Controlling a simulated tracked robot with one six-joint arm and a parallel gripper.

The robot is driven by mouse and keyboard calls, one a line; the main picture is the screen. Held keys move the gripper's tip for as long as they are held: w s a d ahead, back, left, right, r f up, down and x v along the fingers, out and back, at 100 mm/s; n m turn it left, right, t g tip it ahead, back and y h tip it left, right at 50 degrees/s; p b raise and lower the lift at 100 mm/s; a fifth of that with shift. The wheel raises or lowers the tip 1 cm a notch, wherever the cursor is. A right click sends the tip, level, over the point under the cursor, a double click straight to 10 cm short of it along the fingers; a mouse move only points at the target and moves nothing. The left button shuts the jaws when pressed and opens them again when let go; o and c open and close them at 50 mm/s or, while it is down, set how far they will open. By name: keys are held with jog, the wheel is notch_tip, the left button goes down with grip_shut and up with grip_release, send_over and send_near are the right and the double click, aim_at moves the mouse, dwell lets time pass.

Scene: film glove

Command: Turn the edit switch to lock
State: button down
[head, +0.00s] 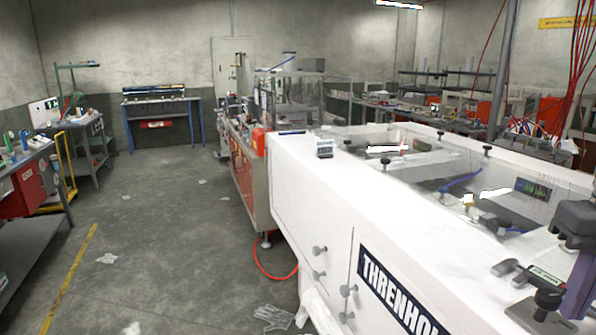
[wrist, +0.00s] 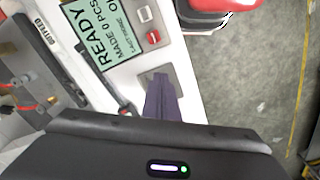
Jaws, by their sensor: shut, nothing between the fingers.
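In the wrist view, a light control panel (wrist: 185,75) runs below my gripper (wrist: 161,80). Its purple fingers are shut together with nothing between them. The fingertips overlap a small grey plate (wrist: 146,80) on the panel; I cannot tell whether they touch it. The fingers hide part of this plate, and any switch on it is not clear. A red control (wrist: 152,37) and a white control (wrist: 145,14) sit beyond the fingertips. No "edit" or "lock" lettering is readable.
A green display (wrist: 97,43) reads READY beside the controls. A red object (wrist: 212,8) lies beyond the panel. The head view shows a long white machine (head: 310,210) with knobs on its side. Open grey floor (head: 170,240) lies to its left, with workbenches (head: 35,175) farther left.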

jog(key=shift+s, duration=0.15)
notch_tip(320, 180, up, 6)
dwell(0.9)
jog(key=a, duration=0.1)
jog(key=w+a+r, duration=0.1)
jog(key=shift+w+a, duration=0.15)
jog(key=shift+a, duration=0.2)
jog(key=shift+f, duration=0.15)
jog(key=shift+f, duration=3.35)
